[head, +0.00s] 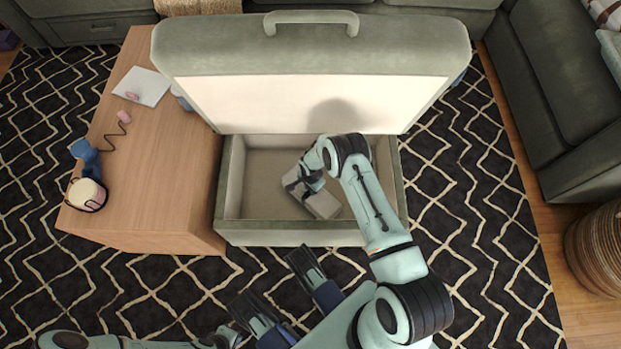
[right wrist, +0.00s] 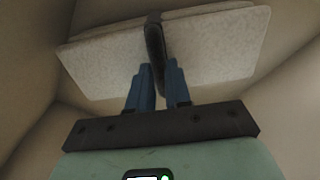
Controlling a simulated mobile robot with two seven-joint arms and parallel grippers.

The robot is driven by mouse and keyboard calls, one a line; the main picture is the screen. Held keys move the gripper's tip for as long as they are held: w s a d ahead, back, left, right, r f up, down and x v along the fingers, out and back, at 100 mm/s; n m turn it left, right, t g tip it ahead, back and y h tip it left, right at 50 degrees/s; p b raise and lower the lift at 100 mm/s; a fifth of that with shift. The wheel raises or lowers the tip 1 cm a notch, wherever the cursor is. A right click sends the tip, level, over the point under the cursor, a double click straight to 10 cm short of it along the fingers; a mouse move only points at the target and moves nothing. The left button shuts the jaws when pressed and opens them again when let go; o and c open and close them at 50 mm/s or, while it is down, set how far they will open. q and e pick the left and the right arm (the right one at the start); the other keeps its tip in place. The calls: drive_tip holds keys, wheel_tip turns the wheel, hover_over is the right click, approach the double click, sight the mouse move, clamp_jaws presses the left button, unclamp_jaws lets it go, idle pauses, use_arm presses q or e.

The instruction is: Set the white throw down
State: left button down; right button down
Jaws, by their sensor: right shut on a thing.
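The white throw (head: 321,204) is a folded, pale grey-white block inside the open storage ottoman (head: 290,238). It lies at an angle over the ottoman's floor; I cannot tell whether it touches it. Part of the throw is hidden by my right arm. My left arm shows at the bottom left, its gripper unclear.
The ottoman's lid (head: 310,92) stands raised behind the opening. Green sofas and a woven basket (head: 600,250) stand around the patterned rug.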

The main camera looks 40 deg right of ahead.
drive_tip(key=shift+r, duration=0.1)
use_arm(q)
drive_tip(key=shift+s+f, duration=0.1)
use_arm(e)
drive_tip(key=c, duration=1.1)
unclamp_jaws()
drive_tip(key=shift+f, duration=0.2)
use_arm(q)
drive_tip(key=shift+s, duration=0.15)
use_arm(e)
drive_tip(key=shift+o, duration=0.2)
use_arm(q)
drive_tip(key=w+d+r+t+p, duration=0.1)
drive_tip(key=w+r+t+p, duration=0.1)
drive_tip(key=w+r+p, duration=0.2)
drive_tip(key=w+r, duration=0.2)
drive_tip(key=w, duration=0.2)
drive_tip(key=shift+w+m+t, duration=0.15)
drive_tip(key=shift+m+t, duration=0.15)
drive_tip(key=shift+t, duration=0.1)
use_arm(e)
wheel_tip(320, 180, up, 12)
drive_tip(key=shift+r, duration=0.15)
use_arm(q)
drive_tip(key=shift+r, duration=0.1)
